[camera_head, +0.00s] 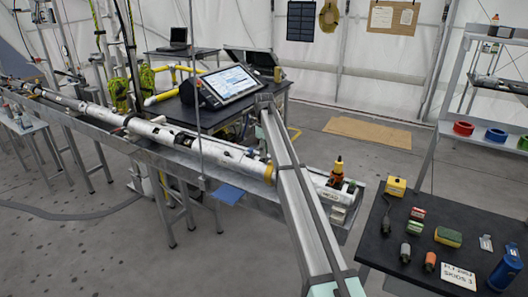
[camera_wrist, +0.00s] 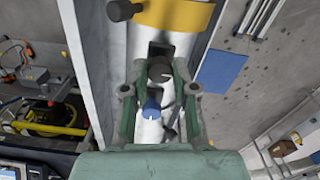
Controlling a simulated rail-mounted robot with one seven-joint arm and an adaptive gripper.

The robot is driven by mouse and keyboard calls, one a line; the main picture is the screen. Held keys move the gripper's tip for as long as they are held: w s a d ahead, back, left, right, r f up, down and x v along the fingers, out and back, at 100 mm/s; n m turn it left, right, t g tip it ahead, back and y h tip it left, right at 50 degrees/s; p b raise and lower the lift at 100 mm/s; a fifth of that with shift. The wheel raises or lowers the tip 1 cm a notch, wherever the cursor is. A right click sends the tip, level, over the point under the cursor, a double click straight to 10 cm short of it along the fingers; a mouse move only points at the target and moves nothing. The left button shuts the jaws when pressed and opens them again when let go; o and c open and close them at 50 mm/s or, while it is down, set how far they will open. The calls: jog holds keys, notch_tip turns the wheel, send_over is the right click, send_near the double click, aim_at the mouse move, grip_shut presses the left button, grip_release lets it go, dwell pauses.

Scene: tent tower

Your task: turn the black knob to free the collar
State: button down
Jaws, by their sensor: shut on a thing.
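The wrist view shows a yellow collar (camera_wrist: 175,14) around a white tube (camera_wrist: 148,130). A black knob (camera_wrist: 122,10) sticks out from the collar's left side, clear of my fingers. My gripper (camera_wrist: 160,89) is over the tube below the collar, its two green-grey fingers on either side of a dark round knob-like part (camera_wrist: 160,70). My gripper is shut on this dark part; the exact contact is hard to see. A small blue part (camera_wrist: 152,107) lies between the fingers. In the head view the yellow collar (camera_head: 268,173) shows beside a long grey beam; my gripper cannot be made out there.
The tube lies in a long metal trough (camera_head: 100,121). A bottle with an orange top (camera_head: 336,172) stands by its right end. A black table (camera_head: 397,272) with small items is at the lower right. A monitor (camera_head: 230,84) stands behind the trough.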

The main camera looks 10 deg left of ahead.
jog(key=c, duration=0.9)
grip_release()
jog(key=shift+f, duration=0.1)
notch_tip(320, 180, up, 12)
